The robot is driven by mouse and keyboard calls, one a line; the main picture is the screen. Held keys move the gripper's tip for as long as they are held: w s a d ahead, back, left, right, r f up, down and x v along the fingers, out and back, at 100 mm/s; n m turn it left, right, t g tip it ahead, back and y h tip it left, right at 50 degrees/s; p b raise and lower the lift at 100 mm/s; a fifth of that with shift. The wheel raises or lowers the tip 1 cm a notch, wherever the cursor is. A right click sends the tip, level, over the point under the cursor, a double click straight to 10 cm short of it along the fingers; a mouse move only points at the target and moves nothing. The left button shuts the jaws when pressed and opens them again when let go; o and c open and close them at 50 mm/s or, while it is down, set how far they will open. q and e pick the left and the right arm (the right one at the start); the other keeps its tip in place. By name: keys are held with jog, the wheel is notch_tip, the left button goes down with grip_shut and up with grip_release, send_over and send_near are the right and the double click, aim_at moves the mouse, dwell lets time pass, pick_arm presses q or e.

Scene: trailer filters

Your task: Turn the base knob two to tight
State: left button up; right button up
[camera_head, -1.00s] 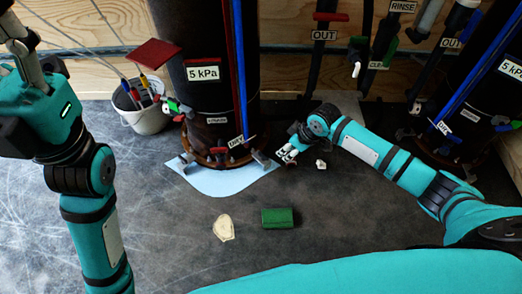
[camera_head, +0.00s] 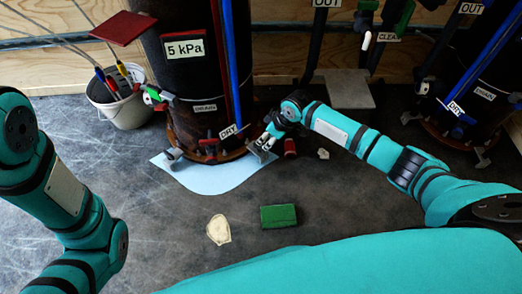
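A dark cylindrical filter (camera_head: 188,85) labelled 5 kPa and DRY stands at centre left. Small clamp-like fittings sit around its base: a grey one (camera_head: 174,155) at the left, a dark and red one (camera_head: 208,148) at the front. I cannot tell which is knob two. My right gripper (camera_head: 264,143) is at the right side of the base, beside or against a fitting there; its fingers are small and blend with the grey parts, so its opening and any contact are unclear. My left arm shows at the left edge, but its gripper is out of frame.
A light blue sheet (camera_head: 212,178) lies under the filter's front. A green block (camera_head: 278,216) and a pale flat piece (camera_head: 219,230) lie on the floor. A white bucket (camera_head: 122,108) stands left; a second filter (camera_head: 470,100) stands right. A red piece (camera_head: 290,147) is near my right gripper.

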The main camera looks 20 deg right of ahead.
aim_at(261, 146)
jog(key=b+x, duration=0.4)
jog(key=x, duration=0.2)
jog(key=shift+w+a+f, duration=0.1)
jog(key=shift+w+f, duration=0.05)
jog(key=shift+f, duration=0.2)
grip_shut()
